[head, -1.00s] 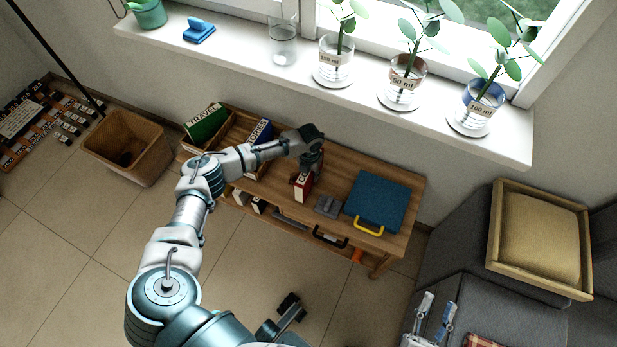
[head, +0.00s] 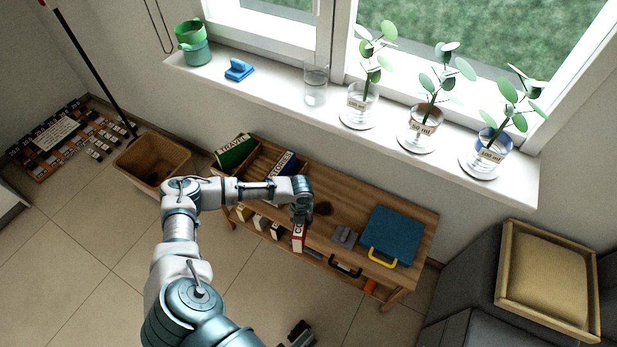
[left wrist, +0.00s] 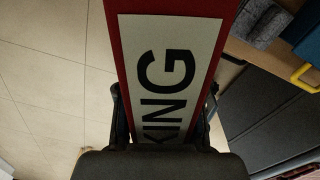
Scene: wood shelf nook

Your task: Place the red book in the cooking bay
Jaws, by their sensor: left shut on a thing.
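The red book (head: 299,236) has a white spine label; in the left wrist view the letters "KING" show on the book (left wrist: 170,70). My left gripper (head: 300,214) is shut on it and holds it at the front edge of the wooden bench (head: 340,222). In the left wrist view the fingers of my left gripper (left wrist: 165,95) lie along both sides of the book. A divided wooden holder on the bench contains a green "TRAVEL" book (head: 234,150) and a blue book (head: 281,165). My arm covers part of the holder; I cannot identify the cooking bay. My right gripper (head: 298,334) appears low down, its jaws unclear.
A grey object (head: 344,236) and a blue case (head: 392,234) with a yellow handle occupy the bench's right part. Several books stand on the lower shelf. A wicker bin (head: 150,165) is at left. Plants line the windowsill (head: 395,155).

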